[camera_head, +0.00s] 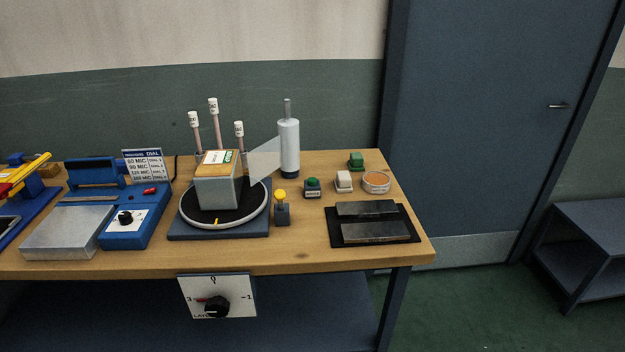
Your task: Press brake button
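A small dark box with a green button (312,184) on top stands on the wooden table, right of the turntable; its white front label is too small to read surely. A grey block with a yellow round-topped knob (280,196) stands closer, beside the turntable's right edge. I cannot tell for certain which of them is the brake button. The round turntable (188,214) has a white rim and carries a grey block with an orange-brown top (217,180). Neither of my grippers is in view.
On the wooden table (290,260), a white cylinder (289,148) stands behind the buttons. A black mat with grey slabs (374,232) lies right. A blue machine with a dial (135,225) stands left. A dial panel (217,296) hangs at the front edge. The front strip is clear.

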